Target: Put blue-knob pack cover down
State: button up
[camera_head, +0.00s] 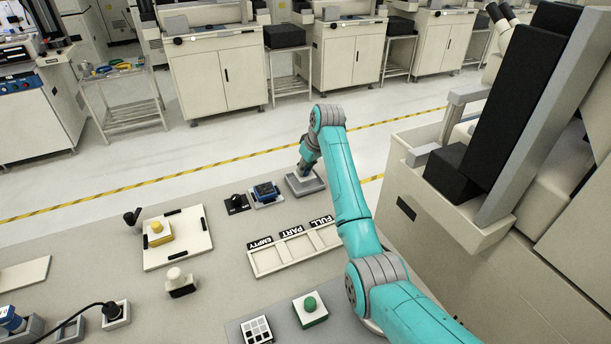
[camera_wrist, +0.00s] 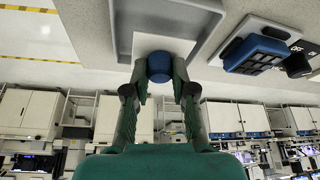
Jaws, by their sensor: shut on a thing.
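My gripper (camera_head: 304,172) reaches the back edge of the bench, over a shallow grey tray (camera_head: 317,187). In the wrist view my gripper (camera_wrist: 160,82) is shut on the blue knob (camera_wrist: 160,67) of the pack cover. The cover's white plate (camera_wrist: 150,42) shows beyond the knob, inside the outline of the grey tray, whose rim also shows in the wrist view (camera_wrist: 203,38). In the head view the arm and fingers hide most of the cover. I cannot tell whether its plate touches the tray floor.
A blue block on a grey base (camera_head: 266,191) and a small black switch (camera_head: 237,203) stand left of the tray. A three-slot rack marked EMPTY, PART, FULL (camera_head: 293,250) lies in front. A yellow-knobbed piece (camera_head: 157,233) sits on a white board. A large machine (camera_head: 450,215) stands right.

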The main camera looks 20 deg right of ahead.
aim_at(307, 171)
jog(key=shift+f, duration=1.65)
jog(key=shift+f, duration=0.1)
jog(key=o, duration=0.7)
jog(key=shift+o, duration=0.2)
jog(key=v, duration=1.2)
